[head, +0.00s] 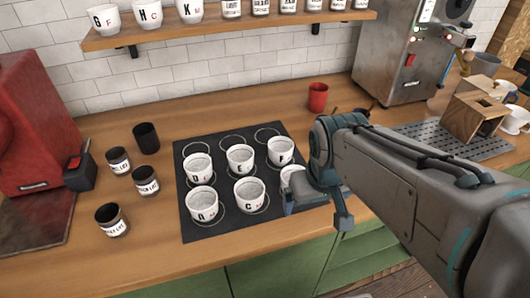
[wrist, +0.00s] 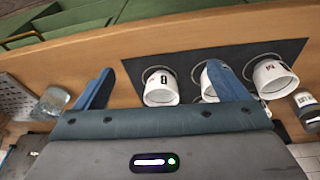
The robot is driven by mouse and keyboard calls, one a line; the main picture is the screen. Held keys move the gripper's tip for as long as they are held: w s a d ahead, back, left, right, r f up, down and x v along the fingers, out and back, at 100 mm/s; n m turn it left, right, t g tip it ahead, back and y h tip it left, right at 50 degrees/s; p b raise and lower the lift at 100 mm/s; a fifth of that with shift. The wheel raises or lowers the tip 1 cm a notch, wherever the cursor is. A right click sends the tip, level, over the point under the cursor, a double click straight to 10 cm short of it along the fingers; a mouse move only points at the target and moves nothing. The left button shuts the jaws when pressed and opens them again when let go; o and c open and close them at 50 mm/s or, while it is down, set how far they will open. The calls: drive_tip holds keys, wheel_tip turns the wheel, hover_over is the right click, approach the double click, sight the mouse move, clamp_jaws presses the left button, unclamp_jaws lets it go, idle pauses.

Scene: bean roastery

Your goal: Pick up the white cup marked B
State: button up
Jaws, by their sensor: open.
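The white cup marked B (wrist: 158,92) stands upright on a dark mat in the wrist view, its letter showing. In the head view a white cup (head: 291,179) at the mat's front right, partly hidden behind my gripper, appears to be the same one; its mark is hidden there. My gripper (head: 319,207) is open and low beside that cup. In the wrist view the two blue fingers of my gripper (wrist: 160,72) are spread with cup B in the gap between them, and nothing is gripped. The right finger partly covers the neighbouring cup (wrist: 211,88).
On the mat (head: 196,233), cup C (head: 249,195) stands close left of the gripper; cups A (head: 202,204), D (head: 198,168), E (head: 240,158) and F (head: 280,151) are near. Dark jars (head: 112,220) stand left, a red cup (head: 318,97) behind. A shelf (head: 220,33) hangs above.

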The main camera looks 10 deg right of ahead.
drive_tip(key=w+r+n+g+h+p, duration=0.1)
drive_tip(key=w+r+n+h+p, duration=0.15)
drive_tip(key=w+n, duration=0.45)
drive_tip(key=n+h+p, duration=0.2)
drive_tip(key=n+p, duration=0.2)
drive_tip(key=n, duration=0.8)
approach(285, 174)
wheel_tip(285, 174, up, 3)
drive_tip(key=s+d, duration=0.2)
drive_tip(key=s, duration=0.1)
drive_tip(key=shift+g, duration=0.4)
drive_tip(key=x, duration=0.8)
drive_tip(key=shift+w+a+f, duration=0.15)
drive_tip(key=shift+w+a, duration=0.05)
drive_tip(key=shift+a, duration=0.15)
drive_tip(key=shift+y, duration=0.25)
drive_tip(key=shift+w+x, duration=0.15)
drive_tip(key=shift+x, duration=1.2)
drive_tip(key=shift+w+x, duration=0.15)
drive_tip(key=shift+x, duration=1.25)
drive_tip(key=shift+d, duration=0.2)
drive_tip(key=c, duration=1.2)
